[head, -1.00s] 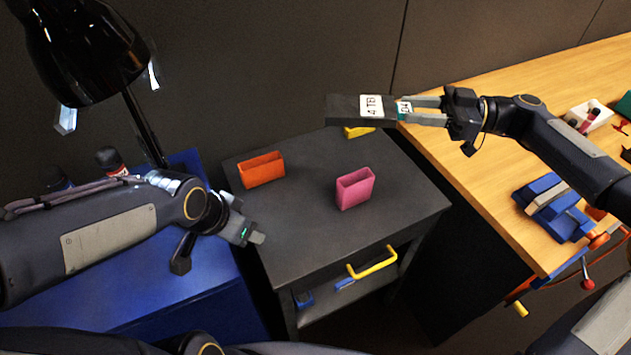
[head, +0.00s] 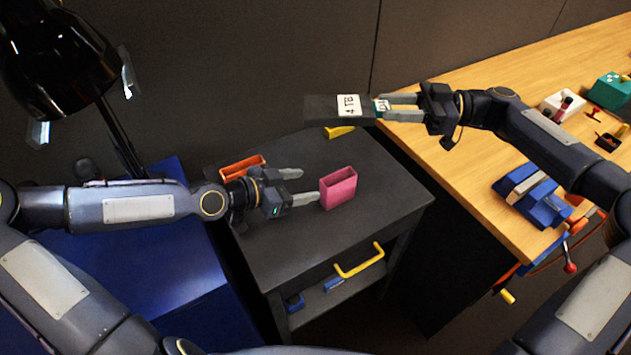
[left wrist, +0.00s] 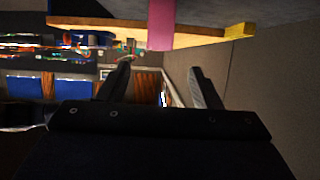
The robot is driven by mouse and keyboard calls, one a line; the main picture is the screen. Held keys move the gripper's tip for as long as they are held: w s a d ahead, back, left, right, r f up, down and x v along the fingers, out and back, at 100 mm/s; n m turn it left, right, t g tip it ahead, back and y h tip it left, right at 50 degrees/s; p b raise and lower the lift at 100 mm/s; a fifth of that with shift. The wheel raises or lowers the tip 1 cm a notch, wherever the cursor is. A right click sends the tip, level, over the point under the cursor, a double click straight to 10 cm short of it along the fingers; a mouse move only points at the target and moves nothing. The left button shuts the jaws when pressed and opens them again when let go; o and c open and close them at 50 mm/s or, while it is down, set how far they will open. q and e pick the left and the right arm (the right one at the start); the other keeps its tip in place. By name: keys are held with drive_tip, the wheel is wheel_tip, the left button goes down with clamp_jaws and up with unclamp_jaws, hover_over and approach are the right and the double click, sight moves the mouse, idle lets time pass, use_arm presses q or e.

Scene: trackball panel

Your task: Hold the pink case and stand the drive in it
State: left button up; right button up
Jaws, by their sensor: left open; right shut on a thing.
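The pink case (head: 339,189) stands upright and open at the top on the dark table (head: 300,245). It also shows at the top of the left wrist view (left wrist: 161,25), ahead of the fingers. My left gripper (head: 305,184) is open, just left of the case, with its fingers pointing at it and nothing between them. Whether a fingertip touches the case I cannot tell. My right gripper (head: 392,105) is shut on the end of the dark drive (head: 330,108), which has a white "4 TB" label. It holds the drive level, lying flat, above the table's back right part.
An orange case (head: 243,166) stands behind my left gripper, partly hidden. A yellow object (head: 340,132) lies at the table's back, below the drive. A wooden bench (head: 470,150) with a blue vise (head: 535,195) is at right. A black lamp (head: 55,50) hangs at upper left.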

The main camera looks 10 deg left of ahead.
sight(339, 180)
use_arm(q)
drive_tip(key=x, duration=1.1)
drive_tip(key=shift+d+f, duration=0.15)
drive_tip(key=shift+d, duration=0.05)
drive_tip(key=c, duration=1.1)
drive_tip(key=shift+o, duration=0.2)
drive_tip(key=o, duration=1.1)
drive_tip(key=shift+c, duration=0.2)
